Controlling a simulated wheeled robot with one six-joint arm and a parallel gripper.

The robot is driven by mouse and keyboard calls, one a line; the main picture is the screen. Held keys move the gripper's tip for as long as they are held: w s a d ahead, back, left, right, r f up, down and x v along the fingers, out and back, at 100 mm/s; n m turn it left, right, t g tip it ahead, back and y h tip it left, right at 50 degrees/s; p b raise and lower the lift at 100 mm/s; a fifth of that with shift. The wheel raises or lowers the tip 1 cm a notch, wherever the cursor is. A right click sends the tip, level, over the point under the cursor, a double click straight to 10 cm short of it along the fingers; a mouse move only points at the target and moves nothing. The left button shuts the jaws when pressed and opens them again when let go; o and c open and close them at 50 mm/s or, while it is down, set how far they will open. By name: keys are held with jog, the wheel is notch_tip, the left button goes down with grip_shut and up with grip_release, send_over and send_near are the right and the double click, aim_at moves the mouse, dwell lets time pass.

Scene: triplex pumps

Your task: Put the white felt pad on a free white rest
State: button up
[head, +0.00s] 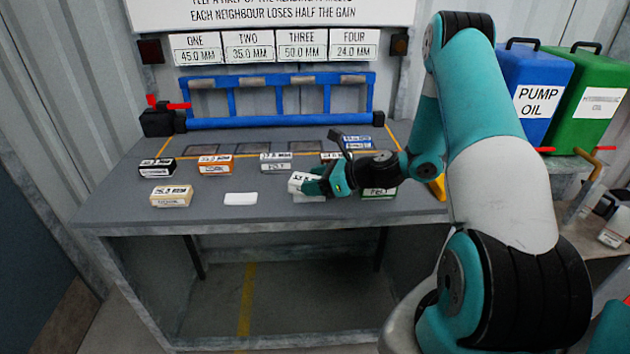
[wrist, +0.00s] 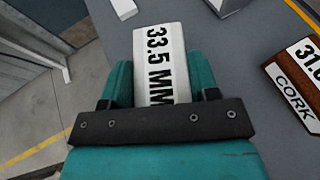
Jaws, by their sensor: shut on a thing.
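My gripper (head: 313,184) is shut on a white pad (head: 300,184) and holds it over the front part of the grey bench. The pad also shows in the wrist view (wrist: 160,62), marked 33.5 MM, between the two teal fingers; its lower end is hidden by the gripper. A flat, bare white rest (head: 240,199) lies near the bench's front edge, to the left of my gripper and apart from it. In the wrist view, a small white piece at the top (wrist: 124,8) appears to be this rest. I cannot tell whether the pad touches the bench.
A cream-edged block (head: 171,196), a black one (head: 169,168) and an orange one (head: 214,165) stand to the left. A green-edged block (head: 379,193) is right of my gripper. A brown cork block (wrist: 295,80) is near it. A blue rack (head: 280,122) stands behind.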

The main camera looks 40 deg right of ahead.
jog(key=shift+f+b, duration=0.35)
jog(key=shift+f, duration=0.25)
jog(key=o, duration=1)
jog(key=v, duration=1.7)
jog(key=shift+s+d+b, duration=0.15)
jog(key=shift+d+b, duration=0.1)
jog(key=shift+b, duration=0.15)
